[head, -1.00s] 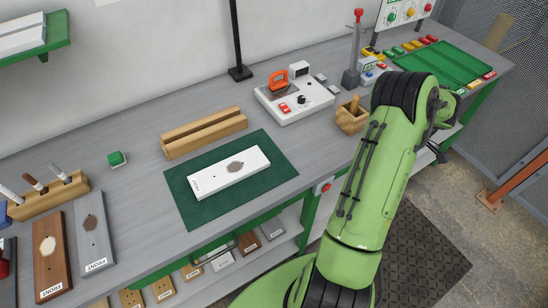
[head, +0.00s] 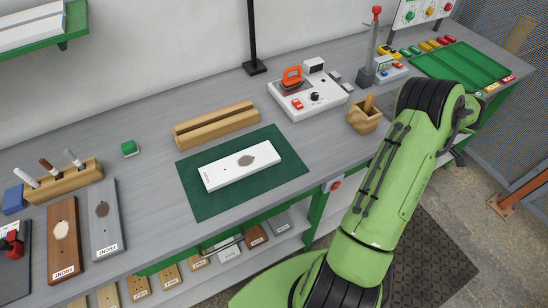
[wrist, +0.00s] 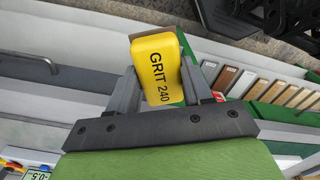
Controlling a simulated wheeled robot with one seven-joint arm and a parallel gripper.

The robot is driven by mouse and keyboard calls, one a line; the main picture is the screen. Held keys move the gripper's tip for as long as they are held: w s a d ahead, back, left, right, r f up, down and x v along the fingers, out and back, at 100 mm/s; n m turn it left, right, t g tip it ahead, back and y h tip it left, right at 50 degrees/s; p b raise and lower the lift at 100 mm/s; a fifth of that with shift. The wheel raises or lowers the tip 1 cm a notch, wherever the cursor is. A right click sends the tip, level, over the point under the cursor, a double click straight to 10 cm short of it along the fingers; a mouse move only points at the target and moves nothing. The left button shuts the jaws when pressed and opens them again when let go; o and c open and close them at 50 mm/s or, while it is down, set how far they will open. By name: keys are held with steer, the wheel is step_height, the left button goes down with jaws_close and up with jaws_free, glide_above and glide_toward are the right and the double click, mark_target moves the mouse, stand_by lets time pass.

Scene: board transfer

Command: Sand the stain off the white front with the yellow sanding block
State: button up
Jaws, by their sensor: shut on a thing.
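The white front (head: 238,165) lies flat on the dark green mat (head: 207,207) on the bench in the head view. A grey-brown stain (head: 246,160) shows on it, right of its middle. The gripper and the block are not in the head view; only my green arm shows there, at the right, away from the white front.
A wooden grooved block (head: 215,124) stands behind the mat. A white device with an orange part (head: 308,95) and a wooden holder (head: 365,115) stand to the right. Brown (head: 63,240) and grey (head: 103,220) fronts lie at the left. A green cube (head: 130,149) sits behind them.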

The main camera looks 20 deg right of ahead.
steer(key=shift+d+f, duration=0.2)
steer(key=shift+d, duration=0.35)
steer(key=shift+d+f, duration=0.2)
steer(key=shift+d, duration=0.3)
steer(key=shift+a+f+b, duration=0.15)
steer(key=shift+a+b, duration=1.25)
steer(key=shift+a, duration=0.55)
steer(key=shift+d+p, duration=0.3)
steer(key=shift+d, duration=0.1)
steer(key=shift+d+f+p, duration=0.15)
steer(key=shift+d+p, duration=0.35)
steer(key=shift+d, duration=0.5)
steer(key=shift+d+f+p, duration=0.1)
steer(key=shift+d+p, duration=0.35)
steer(key=shift+d, duration=0.55)
steer(key=shift+w+a+f+b, duration=0.1)
steer(key=shift+a+f+b, duration=0.1)
steer(key=shift+a+b, duration=0.4)
steer(key=shift+a+f+b, duration=0.15)
steer(key=shift+a+b, duration=1.35)
steer(key=shift+a, duration=0.35)
steer(key=shift+d+r, duration=0.1)
steer(key=shift+r, duration=0.1)
